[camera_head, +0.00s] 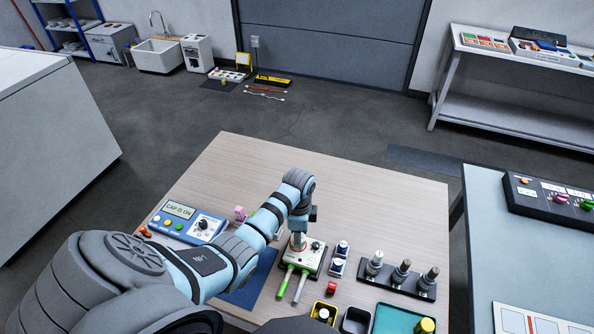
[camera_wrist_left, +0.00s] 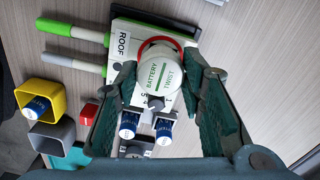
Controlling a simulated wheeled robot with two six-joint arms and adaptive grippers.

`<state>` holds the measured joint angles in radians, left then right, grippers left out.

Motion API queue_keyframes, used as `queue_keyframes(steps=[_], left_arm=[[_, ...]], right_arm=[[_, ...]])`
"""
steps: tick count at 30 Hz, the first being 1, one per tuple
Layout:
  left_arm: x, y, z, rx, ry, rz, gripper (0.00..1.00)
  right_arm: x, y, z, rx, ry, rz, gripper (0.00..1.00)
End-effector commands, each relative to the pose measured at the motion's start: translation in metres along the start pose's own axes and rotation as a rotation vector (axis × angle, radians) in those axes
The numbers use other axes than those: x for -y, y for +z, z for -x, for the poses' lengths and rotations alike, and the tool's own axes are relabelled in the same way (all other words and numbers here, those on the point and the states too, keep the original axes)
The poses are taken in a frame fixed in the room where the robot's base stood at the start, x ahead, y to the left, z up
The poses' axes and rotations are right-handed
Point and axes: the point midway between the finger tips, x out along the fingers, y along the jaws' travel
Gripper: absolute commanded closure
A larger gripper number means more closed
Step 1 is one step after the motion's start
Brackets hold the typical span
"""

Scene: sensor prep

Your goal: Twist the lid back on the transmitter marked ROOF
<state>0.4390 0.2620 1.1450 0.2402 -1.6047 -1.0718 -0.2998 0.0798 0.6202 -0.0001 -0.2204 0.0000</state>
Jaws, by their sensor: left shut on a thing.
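A red ring (camera_wrist_left: 168,40) shows at the lid's edge. The lid is over the transmitter's top; I cannot tell whether it is fully seated. In the head view my left gripper (camera_head: 298,222) points down at the transmitter and hides much of the lid. My right gripper is not in view.
Two blue batteries (camera_wrist_left: 130,123) stand in holders beside the transmitter. A yellow cup (camera_wrist_left: 58,95) holds another battery. A sensor rack (camera_head: 385,285) stands right. A blue console (camera_head: 185,226) at left displays CAP IS ON. The table's back right (camera_head: 400,205) is clear.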

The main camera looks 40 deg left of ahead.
Motion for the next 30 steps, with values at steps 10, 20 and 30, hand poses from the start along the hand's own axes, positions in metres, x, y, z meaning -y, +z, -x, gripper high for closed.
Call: queue_keyframes(steps=[10,20,30], left_arm=[[0.0007,-0.0006,-0.0002,0.000,-0.001,0.000,0.80],[0.0001,-0.0001,-0.0077,0.000,-0.001,0.000,0.80],[0.0000,0.0001,-0.0093,0.000,-0.001,0.000,0.80]], right_arm=[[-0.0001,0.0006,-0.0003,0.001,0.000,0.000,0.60],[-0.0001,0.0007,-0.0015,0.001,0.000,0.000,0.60],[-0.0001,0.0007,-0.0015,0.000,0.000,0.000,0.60]])
